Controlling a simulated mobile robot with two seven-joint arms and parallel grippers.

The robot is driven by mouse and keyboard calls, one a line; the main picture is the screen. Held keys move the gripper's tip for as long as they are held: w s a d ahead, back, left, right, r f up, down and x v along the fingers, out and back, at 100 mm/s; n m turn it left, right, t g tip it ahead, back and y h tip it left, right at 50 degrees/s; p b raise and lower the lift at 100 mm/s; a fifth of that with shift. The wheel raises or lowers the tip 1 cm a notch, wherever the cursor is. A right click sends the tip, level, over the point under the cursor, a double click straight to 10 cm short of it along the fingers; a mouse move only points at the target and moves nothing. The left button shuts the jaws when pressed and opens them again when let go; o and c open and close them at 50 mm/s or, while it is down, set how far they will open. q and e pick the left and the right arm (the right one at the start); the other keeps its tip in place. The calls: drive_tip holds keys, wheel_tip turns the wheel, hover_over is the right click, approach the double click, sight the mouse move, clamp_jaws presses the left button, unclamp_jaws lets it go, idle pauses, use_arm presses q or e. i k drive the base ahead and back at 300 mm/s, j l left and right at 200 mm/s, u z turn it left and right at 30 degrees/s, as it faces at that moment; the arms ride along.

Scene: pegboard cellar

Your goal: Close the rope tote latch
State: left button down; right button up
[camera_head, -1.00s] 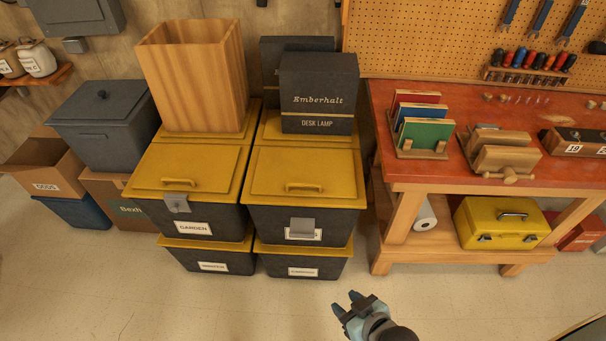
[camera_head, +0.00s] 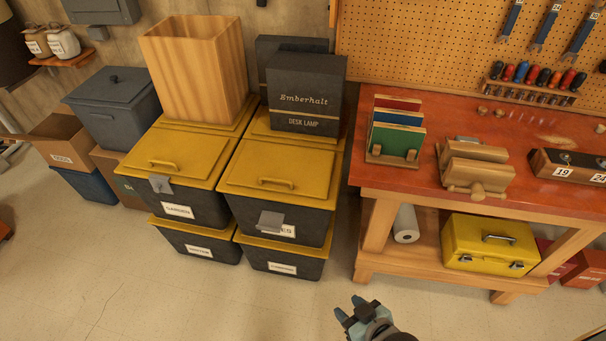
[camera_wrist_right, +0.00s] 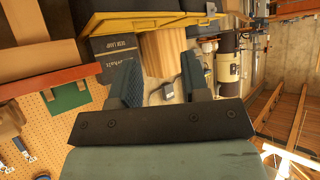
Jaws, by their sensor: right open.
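The tote whose label ends in "ES" (camera_head: 288,231), probably the rope tote, is dark with a yellow lid (camera_head: 280,166). It sits on another tote, right of the "GARDEN" tote (camera_head: 195,206). Its grey latch (camera_head: 270,222) hangs at the front, seems tilted outward, and covers part of the label. My right gripper (camera_head: 352,308) is open and empty, low over the floor in front of the totes and to their right. Its open fingers also show in the right wrist view (camera_wrist_right: 162,82), with nothing between them. My left gripper is not in view.
A black desk lamp box (camera_head: 305,92) and a tall wooden bin (camera_head: 196,68) stand on the totes' rear part. A red-topped workbench (camera_head: 450,205) with a yellow toolbox (camera_head: 490,242) on its lower shelf stands at right. The floor (camera_head: 180,290) in front is clear.

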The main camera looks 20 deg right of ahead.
sight(271, 222)
drive_tip(key=k+l, duration=0.15)
drive_tip(key=l, duration=0.25)
drive_tip(key=k+l, duration=0.15)
drive_tip(key=l, duration=0.25)
drive_tip(key=k+l, duration=0.15)
drive_tip(key=l, duration=0.2)
drive_tip(key=k+l, duration=0.15)
drive_tip(key=l, duration=0.25)
